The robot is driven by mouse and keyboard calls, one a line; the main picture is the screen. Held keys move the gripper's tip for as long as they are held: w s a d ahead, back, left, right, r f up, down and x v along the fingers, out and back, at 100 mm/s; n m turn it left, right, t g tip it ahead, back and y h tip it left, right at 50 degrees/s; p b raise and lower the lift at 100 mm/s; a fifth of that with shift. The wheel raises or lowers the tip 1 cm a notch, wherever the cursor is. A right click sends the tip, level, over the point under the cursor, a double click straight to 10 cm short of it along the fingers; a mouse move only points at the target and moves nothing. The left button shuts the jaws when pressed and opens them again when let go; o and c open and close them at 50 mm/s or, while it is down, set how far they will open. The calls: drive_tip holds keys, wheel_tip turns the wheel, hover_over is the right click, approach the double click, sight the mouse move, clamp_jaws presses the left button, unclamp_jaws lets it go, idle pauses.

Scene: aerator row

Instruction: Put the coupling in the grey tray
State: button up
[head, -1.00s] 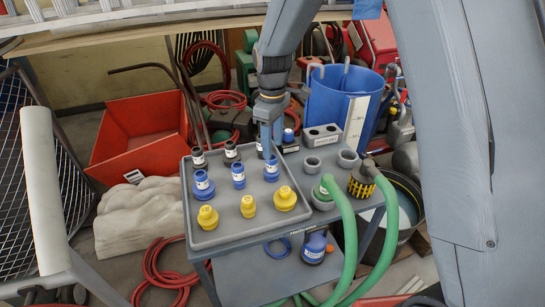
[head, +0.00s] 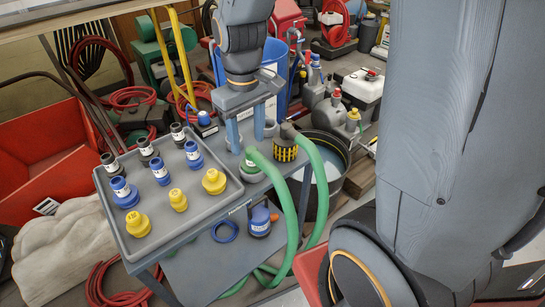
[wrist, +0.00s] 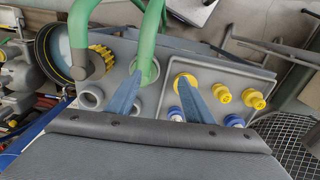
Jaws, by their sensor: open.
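The grey tray (head: 208,210) lies on a cart and holds black, blue and yellow couplings in rows. Yellow couplings (head: 214,181) stand nearest, blue couplings (head: 160,171) in the middle, black ones (head: 146,152) at the back. Which coupling is meant, I cannot tell. In the wrist view the tray (wrist: 208,72) is at the right. My gripper (head: 246,133) is open and empty, above the cart beside the tray's right edge. In the wrist view my gripper (wrist: 158,98) has its left finger over the grey sockets side and its right finger partly covering a yellow coupling (wrist: 186,80).
Green hoses (head: 288,205) rise from the cart just right of the tray, close to my gripper. A yellow-and-black ribbed piece (head: 285,150) stands there too. Grey round sockets (wrist: 90,96) show in the wrist view. A blue bin (head: 273,60) stands behind the cart.

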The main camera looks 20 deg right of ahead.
drive_tip(key=s+d+f+m, duration=0.1)
drive_tip(key=s+d+m, duration=0.2)
drive_tip(key=s, duration=0.5)
drive_tip(key=shift+s+d+f+m, duration=0.15)
drive_tip(key=shift+d+f+m, duration=0.15)
drive_tip(key=shift+m, duration=0.1)
idle(0.5)
